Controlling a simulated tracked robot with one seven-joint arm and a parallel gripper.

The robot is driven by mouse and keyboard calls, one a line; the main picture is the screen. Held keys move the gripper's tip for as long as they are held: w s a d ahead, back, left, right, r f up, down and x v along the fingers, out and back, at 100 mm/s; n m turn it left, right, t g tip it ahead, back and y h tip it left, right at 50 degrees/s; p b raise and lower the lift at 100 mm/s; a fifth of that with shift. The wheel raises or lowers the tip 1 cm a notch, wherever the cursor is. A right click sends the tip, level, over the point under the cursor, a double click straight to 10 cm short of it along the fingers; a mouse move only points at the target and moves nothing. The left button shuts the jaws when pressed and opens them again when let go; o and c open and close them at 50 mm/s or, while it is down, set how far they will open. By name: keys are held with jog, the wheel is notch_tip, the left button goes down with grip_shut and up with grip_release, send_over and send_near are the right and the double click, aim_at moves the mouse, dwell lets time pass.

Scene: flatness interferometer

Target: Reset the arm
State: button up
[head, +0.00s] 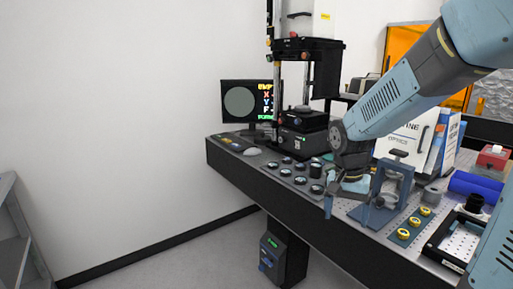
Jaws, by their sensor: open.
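My arm reaches in from the right, and my gripper (347,207) hangs low over the front part of the perforated optical table (300,196). Its two fingers point down and stand apart, with nothing visible between them. It is just left of a blue bracket-like stand (396,184) and to the right of several small round optics (300,180) on the table. From this one view I cannot tell whether a finger touches the table or the stand.
The interferometer column (302,90) stands at the back, beside a monitor (251,103). Upright binders (408,137), a blue roll (475,186), a black frame (459,238) and yellow-ringed parts (414,223) crowd the right. Open floor (170,255) lies left of the table.

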jog(key=s+r+n+t+y, duration=0.1)
jog(key=s+r+n+t, duration=0.4)
jog(key=s+r, duration=0.7)
jog(key=shift+s+d+r+n+t, duration=0.25)
jog(key=shift+s+d+n+t, duration=0.1)
jog(key=shift+s+n, duration=0.2)
jog(key=shift+c, duration=0.3)
